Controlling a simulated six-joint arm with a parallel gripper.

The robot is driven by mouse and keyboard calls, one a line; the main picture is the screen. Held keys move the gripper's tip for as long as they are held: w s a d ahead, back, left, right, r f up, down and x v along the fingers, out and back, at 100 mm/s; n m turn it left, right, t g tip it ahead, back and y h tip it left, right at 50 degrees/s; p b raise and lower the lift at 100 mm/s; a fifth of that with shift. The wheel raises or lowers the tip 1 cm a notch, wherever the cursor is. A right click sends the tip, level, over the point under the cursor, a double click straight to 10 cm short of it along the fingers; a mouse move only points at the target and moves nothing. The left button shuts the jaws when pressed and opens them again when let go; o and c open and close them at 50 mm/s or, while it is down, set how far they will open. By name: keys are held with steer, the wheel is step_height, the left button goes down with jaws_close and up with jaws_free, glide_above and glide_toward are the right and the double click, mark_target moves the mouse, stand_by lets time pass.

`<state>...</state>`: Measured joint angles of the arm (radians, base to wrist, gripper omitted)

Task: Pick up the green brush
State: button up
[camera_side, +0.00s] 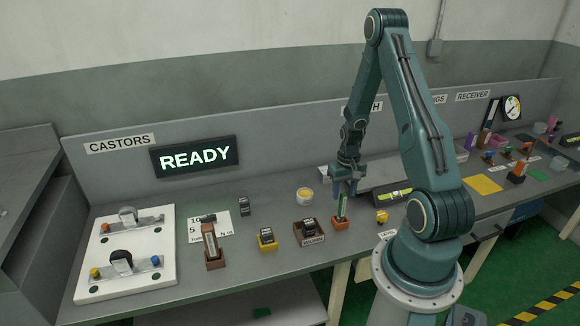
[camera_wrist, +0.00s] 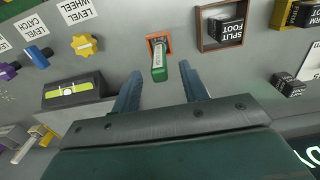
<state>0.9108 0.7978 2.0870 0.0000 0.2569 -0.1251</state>
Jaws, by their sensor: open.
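The green brush (camera_side: 342,207) stands upright in a small orange holder (camera_side: 341,223) on the bench in the side view. In the wrist view the brush (camera_wrist: 159,68) shows its green top, with the orange holder (camera_wrist: 152,38) behind it. My gripper (camera_side: 345,188) is above and around the upper part of the brush in the side view. In the wrist view my gripper (camera_wrist: 158,82) has its two blue fingers apart, one on each side of the brush's line. The fingers look open, and no contact with the brush can be made out.
A yellow knob (camera_side: 382,216) and a spirit level (camera_side: 394,195) stand to the right. A brown box (camera_side: 309,232) labelled as holding the split foot is to the left.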

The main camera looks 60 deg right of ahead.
steer(key=shift+f, duration=0.1)
glide_above(341, 217)
steer(key=d, duration=0.1)
steer(key=shift+w+f, duration=0.15)
steer(key=shift+f, duration=2.4)
jaws_close()
